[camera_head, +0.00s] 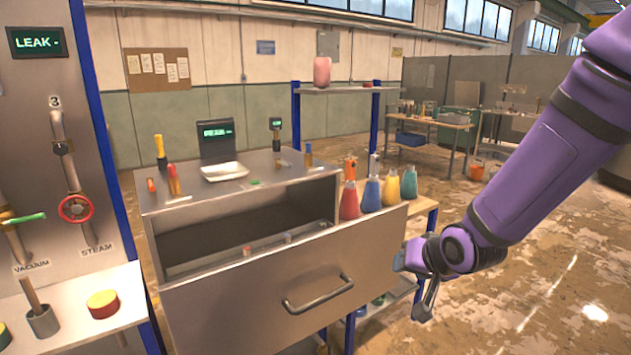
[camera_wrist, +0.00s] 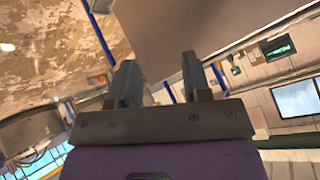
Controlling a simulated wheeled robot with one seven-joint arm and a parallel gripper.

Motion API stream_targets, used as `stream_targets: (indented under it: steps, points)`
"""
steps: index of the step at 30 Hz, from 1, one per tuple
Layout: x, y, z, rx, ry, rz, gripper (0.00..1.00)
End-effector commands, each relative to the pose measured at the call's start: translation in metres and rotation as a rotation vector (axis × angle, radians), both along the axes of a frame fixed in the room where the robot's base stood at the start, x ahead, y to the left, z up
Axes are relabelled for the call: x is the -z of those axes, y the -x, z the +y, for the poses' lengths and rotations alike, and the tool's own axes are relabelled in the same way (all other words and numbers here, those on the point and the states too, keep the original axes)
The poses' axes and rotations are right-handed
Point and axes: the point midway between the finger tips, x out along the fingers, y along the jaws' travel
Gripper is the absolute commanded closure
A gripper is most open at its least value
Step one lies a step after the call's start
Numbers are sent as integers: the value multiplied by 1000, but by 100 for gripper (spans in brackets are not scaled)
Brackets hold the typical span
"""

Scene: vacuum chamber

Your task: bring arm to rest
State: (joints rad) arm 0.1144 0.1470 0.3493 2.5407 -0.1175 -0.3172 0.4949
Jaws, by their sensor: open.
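My purple arm reaches in from the right in the head view. My gripper (camera_head: 412,285) hangs at its end, just right of the metal drawer's front (camera_head: 262,298), over the floor. In the wrist view my gripper (camera_wrist: 160,85) shows two grey fingers apart with nothing between them. The drawer is pulled out of the steel cabinet (camera_head: 265,193), and a few small items lie inside it. I cannot tell whether the gripper touches the drawer's right edge.
Red, blue, yellow and teal flasks (camera_head: 371,193) stand behind the drawer's right end. A scale with a white tray (camera_head: 224,171) sits on the cabinet. A panel with a red valve wheel (camera_head: 76,208) stands at left. The floor at right (camera_head: 540,270) is open.

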Motion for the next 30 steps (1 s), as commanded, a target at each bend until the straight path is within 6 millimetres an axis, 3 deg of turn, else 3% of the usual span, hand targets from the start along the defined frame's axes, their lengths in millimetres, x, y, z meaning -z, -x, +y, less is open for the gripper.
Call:
stream_targets:
  steps: [8, 14, 24, 30]
  points:
    - [-64, 36, -39, 7, 184, 42, 56]
    - [-105, 75, -64, 12, 271, 90, 56]
    - [-163, 163, -95, -12, 336, 186, 56]
    - [-181, 213, -105, -46, 336, 233, 56]
